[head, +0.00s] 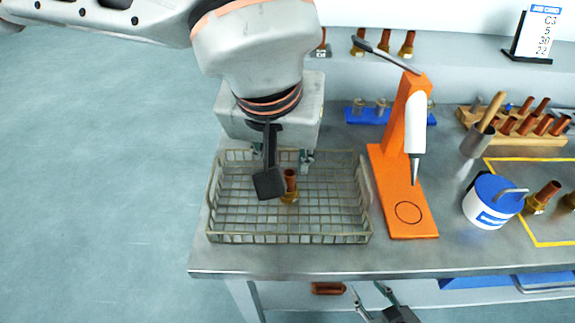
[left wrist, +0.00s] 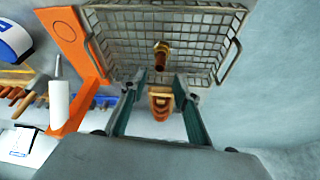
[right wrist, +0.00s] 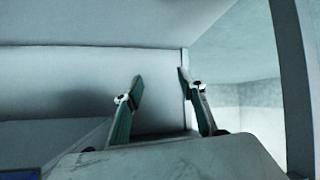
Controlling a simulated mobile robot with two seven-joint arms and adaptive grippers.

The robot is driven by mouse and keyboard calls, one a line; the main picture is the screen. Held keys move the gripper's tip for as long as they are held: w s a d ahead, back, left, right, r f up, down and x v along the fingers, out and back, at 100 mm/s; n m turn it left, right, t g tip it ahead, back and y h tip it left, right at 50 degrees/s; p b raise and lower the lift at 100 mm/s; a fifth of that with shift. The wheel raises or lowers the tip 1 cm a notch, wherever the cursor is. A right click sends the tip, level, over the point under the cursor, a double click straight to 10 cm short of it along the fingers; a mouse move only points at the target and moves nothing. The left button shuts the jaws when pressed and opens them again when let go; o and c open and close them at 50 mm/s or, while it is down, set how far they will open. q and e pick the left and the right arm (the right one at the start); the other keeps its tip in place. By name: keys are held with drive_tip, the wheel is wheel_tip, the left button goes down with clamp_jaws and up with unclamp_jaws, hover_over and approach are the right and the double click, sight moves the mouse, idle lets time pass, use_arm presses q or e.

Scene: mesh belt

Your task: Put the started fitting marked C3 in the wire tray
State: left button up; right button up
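A copper-and-brass fitting (head: 290,187) stands in the wire tray (head: 290,239), its copper pipe up and its brass nut down. It also shows in the left wrist view (left wrist: 161,58), just beyond the fingertips. No mark on it can be read. My left gripper (head: 286,162) is over the back part of the tray. Its fingers (left wrist: 160,80) are apart, with nothing held, and the fitting is clear of them. My right gripper (head: 372,292) is low at the bench's front edge; its fingers (right wrist: 160,78) are apart and empty.
Right of the tray stands an orange stand (head: 384,160) with a white-handled tool (head: 415,125). Further right are a blue-lidded tub (head: 487,212), more fittings (head: 541,198) in a yellow outline and a wooden rack (head: 550,138). A job card (head: 538,35) reading C3 stands at the back.

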use_arm(q)
drive_tip(key=v, duration=0.4)
use_arm(e)
drive_tip(key=shift+s+f, duration=0.45)
drive_tip(key=shift+s, duration=0.3)
drive_tip(key=shift+w, duration=0.1)
